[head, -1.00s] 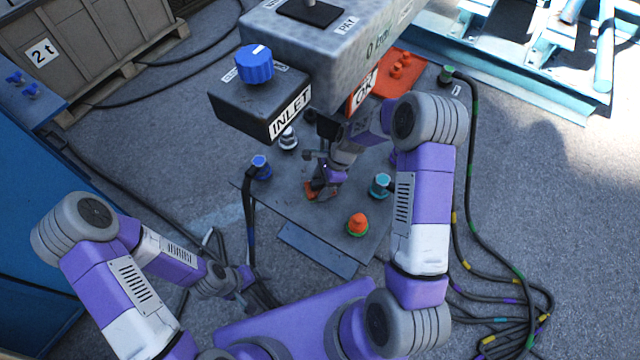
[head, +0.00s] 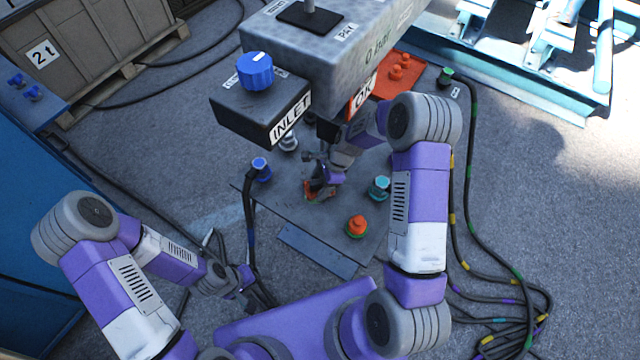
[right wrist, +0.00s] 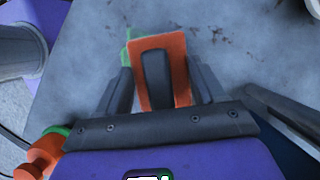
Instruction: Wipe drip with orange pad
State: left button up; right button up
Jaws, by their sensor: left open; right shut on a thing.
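My right gripper (head: 320,190) is shut on the orange pad (head: 309,186), low over the grey plate (head: 285,205). In the right wrist view the pad (right wrist: 179,70) is an orange rectangle with a dark middle, between the two fingers. A bit of green (right wrist: 128,48) shows at its left edge; I cannot tell what it belongs to. Dark specks (right wrist: 218,33) mark the plate just beyond the pad; I cannot tell which is the drip. Whether the pad touches the plate is unclear. My left gripper (head: 246,280) is open, away at lower left.
A grey box with a black INLET block (head: 240,112) and blue knob (head: 256,71) overhangs the plate's far side. An orange cone (head: 356,224), teal fitting (head: 379,186) and blue fitting (head: 261,167) stand on the plate. Cables (head: 520,300) lie at right.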

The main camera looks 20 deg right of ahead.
aim_at(309, 203)
jog(key=shift+s+a+f+p, duration=0.1)
jog(key=shift+s+f+p, duration=0.2)
jog(key=shift+s+f, duration=0.3)
jog(key=shift+c, duration=0.8)
jog(key=shift+s+a, duration=0.55)
jog(key=shift+a, duration=0.1)
jog(key=shift+s+a+r+p, duration=0.15)
jog(key=shift+s+a, duration=0.15)
jog(key=shift+a, duration=0.25)
jog(key=shift+s+a+p, duration=0.15)
jog(key=shift+s+a, duration=0.15)
jog(key=shift+a, duration=0.2)
jog(key=shift+s+a, duration=0.75)
jog(key=shift+a, duration=0.15)
jog(key=shift+w+r+p, duration=0.1)
jog(key=shift+r+p, duration=0.45)
jog(key=shift+p, duration=0.15)
jog(key=shift+c, duration=0.5)
jog(key=r+p, duration=0.4)
jog(key=r, duration=0.1)
jog(key=shift+w+d+r+p, duration=0.15)
jog(key=shift+w+d+p, duration=0.1)
jog(key=shift+p, duration=0.15)
